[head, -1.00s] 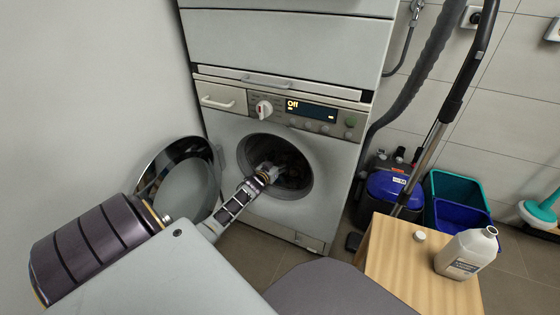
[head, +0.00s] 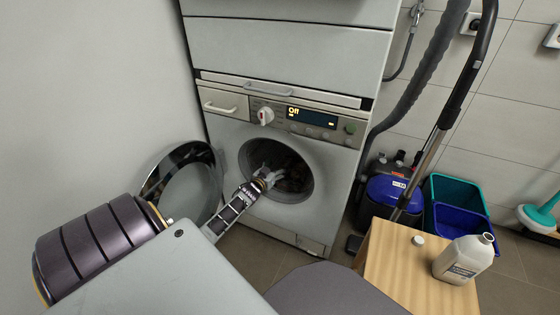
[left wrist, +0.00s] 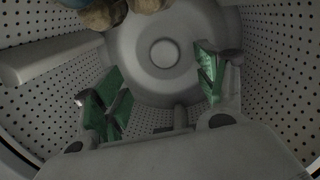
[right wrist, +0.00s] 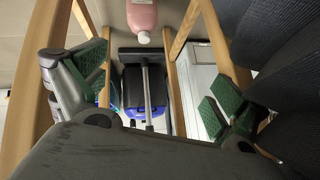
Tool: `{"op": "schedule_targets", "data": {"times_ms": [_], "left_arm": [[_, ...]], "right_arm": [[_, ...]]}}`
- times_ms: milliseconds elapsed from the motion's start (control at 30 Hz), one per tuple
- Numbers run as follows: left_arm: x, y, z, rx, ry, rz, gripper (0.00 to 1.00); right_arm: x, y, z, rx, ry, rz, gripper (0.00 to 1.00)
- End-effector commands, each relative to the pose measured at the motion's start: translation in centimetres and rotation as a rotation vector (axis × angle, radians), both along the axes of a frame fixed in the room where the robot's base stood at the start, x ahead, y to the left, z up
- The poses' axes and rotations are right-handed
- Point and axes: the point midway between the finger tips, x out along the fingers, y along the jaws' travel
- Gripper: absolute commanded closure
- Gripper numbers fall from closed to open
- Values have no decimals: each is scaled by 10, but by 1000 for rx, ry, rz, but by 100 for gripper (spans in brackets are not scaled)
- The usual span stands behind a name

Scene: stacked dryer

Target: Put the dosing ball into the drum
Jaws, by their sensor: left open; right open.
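The drum (left wrist: 260,50) has grey perforated walls and shows around my left gripper in the left wrist view. In the head view, my left gripper (head: 270,178) reaches into the round opening of the front-loading machine (head: 225,140). Its green-padded fingers (left wrist: 160,80) are apart with nothing between them. Brownish lumps (left wrist: 120,12) and a bit of something blue (left wrist: 75,3) show at the top edge of the left wrist view; I cannot tell whether either is the dosing ball. My right gripper (right wrist: 155,90) is open and empty, outside the machine.
The round door (head: 185,188) stands open at the left. A wooden table (head: 395,265) at the right holds a white bottle (head: 462,260) and a small white cap-like piece (head: 418,241). A vacuum cleaner (head: 392,195) and buckets (head: 460,195) stand behind. A pink bottle (right wrist: 142,18) shows in the right wrist view.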

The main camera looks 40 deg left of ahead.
Motion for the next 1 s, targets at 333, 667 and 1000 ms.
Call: {"op": "schedule_targets", "data": {"times_ms": [333,667,1000], "left_arm": [[-33,-7,3,-2,1,0,28],[-65,-14,4,-2,0,-1,28],[-85,-18,5,-1,-1,0,28]], "right_arm": [[-7,-3,11,-18,27,-5,2],[-8,-5,24,-34,39,-10,2],[-1,-5,35,-36,34,-21,2]]}}
